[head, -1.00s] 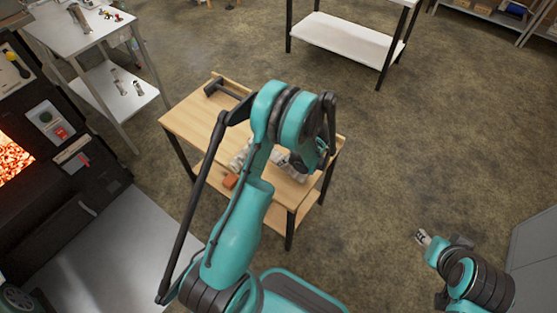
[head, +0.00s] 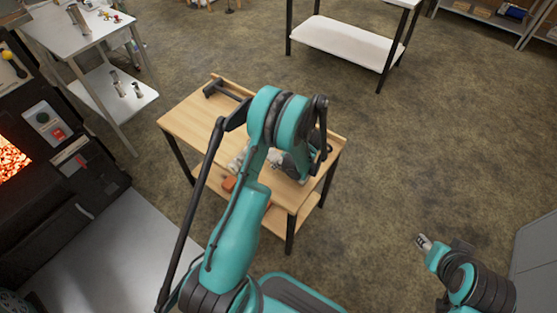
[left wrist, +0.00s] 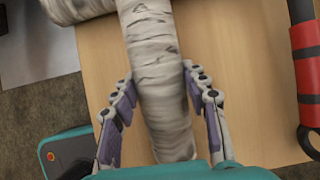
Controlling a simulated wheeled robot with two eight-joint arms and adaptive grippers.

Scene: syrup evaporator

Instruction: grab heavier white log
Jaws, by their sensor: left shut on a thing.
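A white birch log (left wrist: 160,115) with dark bark marks lies lengthwise between the fingers of my left gripper (left wrist: 158,76) in the left wrist view. The fingers are shut on its two sides, above or at the wooden table. A second white log (left wrist: 72,8) lies across the top left of that view, against or close to the first. In the head view, my left arm hides most of the logs and the left gripper. My right gripper (head: 423,241) is over the floor at lower right, away from the table; its jaws are too small to read.
The wooden table (head: 185,122) has a dark tool (head: 222,90) at its far left and an orange thing (head: 229,184) near the front. A red and black handle (left wrist: 306,70) lies right of the log.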

